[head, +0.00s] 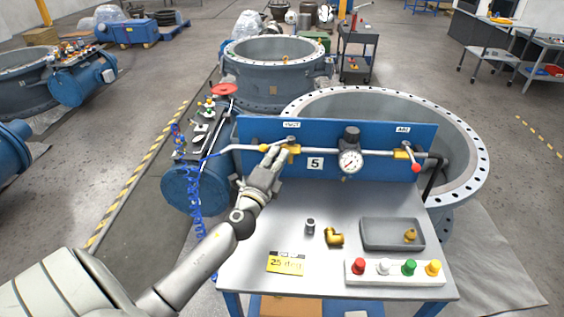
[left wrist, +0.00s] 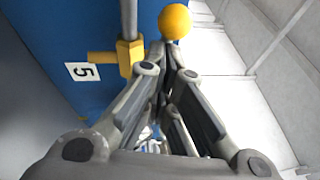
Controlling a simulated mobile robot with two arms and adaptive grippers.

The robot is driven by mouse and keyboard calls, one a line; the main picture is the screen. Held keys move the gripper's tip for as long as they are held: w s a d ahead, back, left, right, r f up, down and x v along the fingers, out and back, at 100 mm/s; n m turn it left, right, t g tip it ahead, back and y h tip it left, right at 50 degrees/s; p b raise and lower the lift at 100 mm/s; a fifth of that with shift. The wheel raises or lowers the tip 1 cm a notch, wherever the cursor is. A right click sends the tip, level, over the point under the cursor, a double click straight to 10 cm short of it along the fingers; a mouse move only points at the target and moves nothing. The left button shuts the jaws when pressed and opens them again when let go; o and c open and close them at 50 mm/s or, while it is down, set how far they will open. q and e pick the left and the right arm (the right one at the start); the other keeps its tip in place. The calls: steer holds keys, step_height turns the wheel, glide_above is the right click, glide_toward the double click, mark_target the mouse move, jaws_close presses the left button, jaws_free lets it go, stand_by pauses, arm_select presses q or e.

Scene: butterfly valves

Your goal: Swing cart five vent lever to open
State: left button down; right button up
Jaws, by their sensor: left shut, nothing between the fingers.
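The blue panel (head: 352,130) marked 5 stands at the back of the cart. Its left valve (head: 292,151), under a label that seems to read VENT, has a brass body and a yellow ball knob (head: 264,148) to its left. In the left wrist view the yellow knob (left wrist: 175,22) sits just beyond my fingertips, and the brass valve body (left wrist: 102,63) is beside them. My left gripper (head: 279,154) is shut and empty, close in front of this valve. Whether it touches the knob or lever I cannot tell. My fingers partly hide the lever. My right gripper is not in view.
A gauge (head: 350,160) and a right valve with a red knob (head: 416,168) share the panel's pipe. On the cart top (head: 300,205) are brass fittings, a grey tray (head: 372,240), a yellow note (head: 286,264) and a button strip (head: 400,280). Large flanged rings stand behind.

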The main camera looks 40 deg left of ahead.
arm_select(q)
steer(key=shift+w+a+m+h+b, duration=0.1)
steer(key=shift+a+m+h+b, duration=0.55)
steer(key=shift+h, duration=0.6)
steer(key=shift+w+a+m+h+b, duration=0.1)
steer(key=shift+a+m+h+b, duration=0.2)
steer(key=shift+m+h+b, duration=0.8)
steer(key=shift+a+m+h+b, duration=0.45)
steer(key=shift+a+h+b, duration=0.05)
steer(key=shift+h, duration=0.95)
steer(key=shift+w+a, duration=0.15)
steer(key=shift+a, duration=0.25)
steer(key=shift+f, duration=0.15)
